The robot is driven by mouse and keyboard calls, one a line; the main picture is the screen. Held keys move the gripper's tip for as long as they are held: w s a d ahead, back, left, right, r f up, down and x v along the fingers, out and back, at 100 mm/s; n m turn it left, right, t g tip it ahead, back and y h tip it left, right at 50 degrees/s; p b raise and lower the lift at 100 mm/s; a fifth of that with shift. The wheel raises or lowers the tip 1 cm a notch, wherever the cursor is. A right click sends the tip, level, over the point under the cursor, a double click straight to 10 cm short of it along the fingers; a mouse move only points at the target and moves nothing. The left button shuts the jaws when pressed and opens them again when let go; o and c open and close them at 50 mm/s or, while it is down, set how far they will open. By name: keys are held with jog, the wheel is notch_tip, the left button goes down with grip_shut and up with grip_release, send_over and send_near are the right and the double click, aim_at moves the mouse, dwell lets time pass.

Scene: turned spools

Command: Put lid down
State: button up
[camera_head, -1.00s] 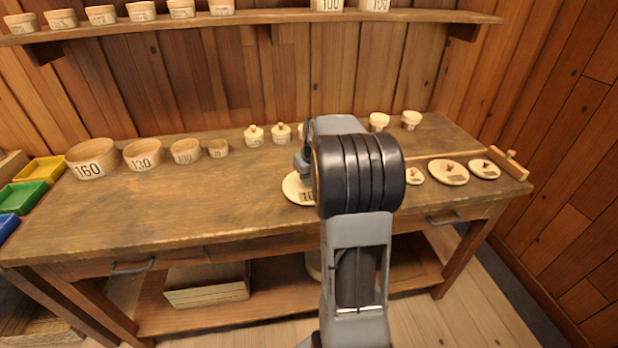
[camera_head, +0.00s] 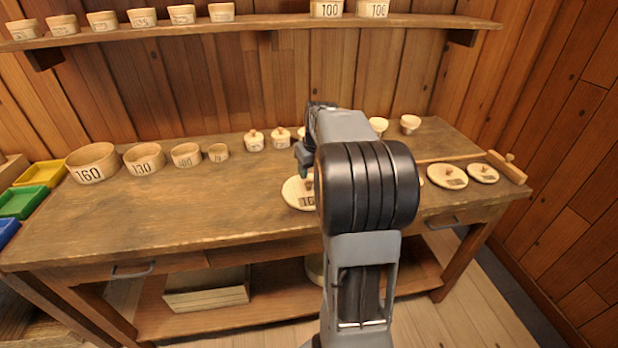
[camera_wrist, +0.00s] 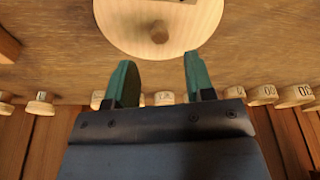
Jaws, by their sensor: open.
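A round pale wooden lid (camera_head: 292,194) with a small knob and a dark number label lies flat on the workbench (camera_head: 240,215), partly hidden behind my arm in the head view. In the wrist view the lid (camera_wrist: 125,35) is at the top, with its round knob (camera_wrist: 159,32) facing the camera. My gripper (camera_wrist: 158,66) has two green fingers spread apart with nothing between them. The knob lies beyond the fingertips and apart from them. In the head view my gripper (camera_head: 303,165) shows only in part, just above the lid.
Open bowls, the largest marked 160 (camera_head: 92,165), stand at the bench's back left. Small lidded pots (camera_head: 254,140) stand behind my gripper. More lids (camera_head: 447,177) lie at the right by a wooden rail (camera_head: 508,168). The bench's left front is clear.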

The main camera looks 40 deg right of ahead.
jog(key=v, duration=0.5)
jog(key=s+a, duration=0.4)
jog(key=a, duration=0.8)
jog(key=s+a+f+n, duration=0.1)
jog(key=s+a+f, duration=0.6)
jog(key=s+a, duration=0.3)
jog(key=shift+s+a+f+n, duration=0.3)
jog(key=shift+s+a, duration=0.1)
jog(key=shift+a, duration=0.1)
jog(key=shift+r+p, duration=0.1)
jog(key=shift+p, duration=0.25)
notch_tip(320, 180, up, 9)
jog(key=p, duration=0.7)
jog(key=shift+s+t+p, duration=0.2)
jog(key=shift+t+p, duration=0.1)
jog(key=shift+t, duration=0.1)
